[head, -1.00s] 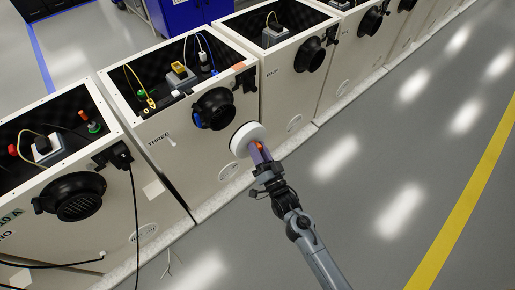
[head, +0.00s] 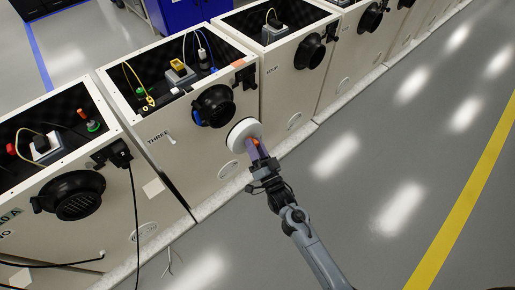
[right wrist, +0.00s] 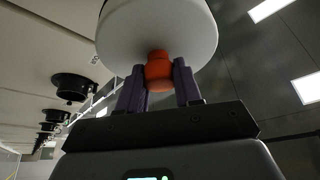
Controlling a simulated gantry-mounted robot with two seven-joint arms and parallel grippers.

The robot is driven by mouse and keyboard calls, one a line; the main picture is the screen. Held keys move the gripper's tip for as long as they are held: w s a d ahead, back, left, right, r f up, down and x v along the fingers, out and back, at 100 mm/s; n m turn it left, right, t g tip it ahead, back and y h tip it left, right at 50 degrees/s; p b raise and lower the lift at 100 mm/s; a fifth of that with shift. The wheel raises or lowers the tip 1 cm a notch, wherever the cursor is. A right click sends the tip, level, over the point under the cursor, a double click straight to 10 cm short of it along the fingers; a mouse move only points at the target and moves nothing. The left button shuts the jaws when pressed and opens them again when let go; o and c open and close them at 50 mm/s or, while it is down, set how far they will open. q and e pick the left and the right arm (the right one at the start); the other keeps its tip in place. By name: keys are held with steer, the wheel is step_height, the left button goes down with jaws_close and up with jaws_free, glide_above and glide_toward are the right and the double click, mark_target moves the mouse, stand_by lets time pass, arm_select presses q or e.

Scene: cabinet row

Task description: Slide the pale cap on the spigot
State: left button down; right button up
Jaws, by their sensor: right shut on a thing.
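The pale cap (head: 241,136) is a round white disc with a dark rim and an orange knob. My right gripper (head: 254,150) is shut on the orange knob, which shows between the two purple fingers in the right wrist view (right wrist: 159,72). The cap is held just in front of cabinet THREE, below and right of its black round spigot (head: 214,106). The spigot has a blue part at its left side, and the cap is apart from it. My left gripper is not in view.
Cabinet THREE (head: 188,150) has an open top with cables and a yellow-topped box. Similar cabinets with black spigots (head: 310,51) stand in a row on both sides. A black cable (head: 134,205) hangs at the left. The grey floor (head: 340,200) to the right is clear.

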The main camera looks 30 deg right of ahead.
steer(key=w, duration=0.1)
steer(key=w+a+b, duration=0.1)
steer(key=w, duration=0.1)
steer(key=shift+w, duration=0.25)
steer(key=w+b, duration=0.1)
steer(key=w+a+b, duration=0.1)
steer(key=w, duration=0.1)
steer(key=shift+f, duration=0.1)
steer(key=w, duration=0.1)
steer(key=w+b, duration=0.1)
steer(key=w, duration=0.1)
steer(key=shift+a, duration=0.35)
steer(key=shift+w, duration=0.15)
stand_by(0.6)
steer(key=shift+w+a+b, duration=0.2)
steer(key=shift+w+b, duration=0.35)
steer(key=shift+w, duration=0.1)
stand_by(0.3)
steer(key=shift+w+a, duration=0.1)
steer(key=shift+w, duration=0.2)
stand_by(0.4)
steer(key=shift+w+b, duration=0.2)
steer(key=shift+b, duration=0.15)
